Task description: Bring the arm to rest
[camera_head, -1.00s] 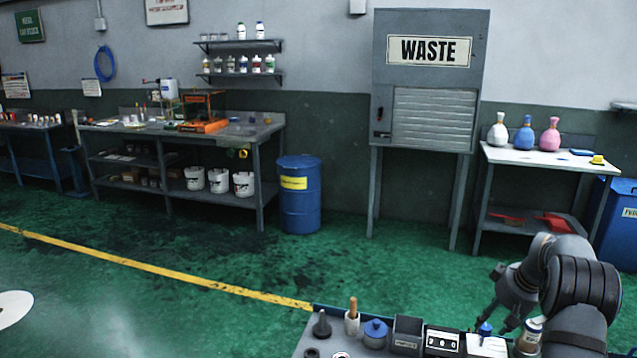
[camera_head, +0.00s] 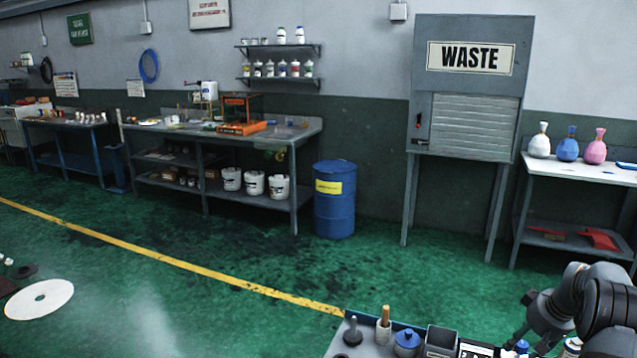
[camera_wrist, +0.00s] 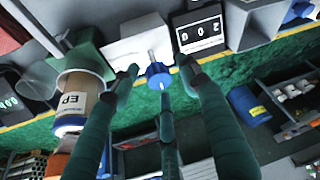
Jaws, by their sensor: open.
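My gripper (camera_wrist: 160,85) is open in the wrist view, its dark fingers spread. A small blue knob-like object with a pale shaft (camera_wrist: 158,72) appears between the fingertips in the picture; I cannot tell whether any finger touches it. A black counter display (camera_wrist: 200,32) is beyond the right finger. In the head view my arm (camera_head: 585,305) is folded over the right end of the near tray, and its fingers are mostly hidden.
The near tray (camera_head: 343,325) holds a wooden-handled tool in a white cup (camera_head: 384,328), a blue lidded pot (camera_head: 407,341) and a grey box (camera_head: 440,340). The waste cabinet (camera_head: 470,125), blue barrel (camera_head: 334,215) and workbench (camera_head: 293,150) stand along the wall. The green floor between is clear.

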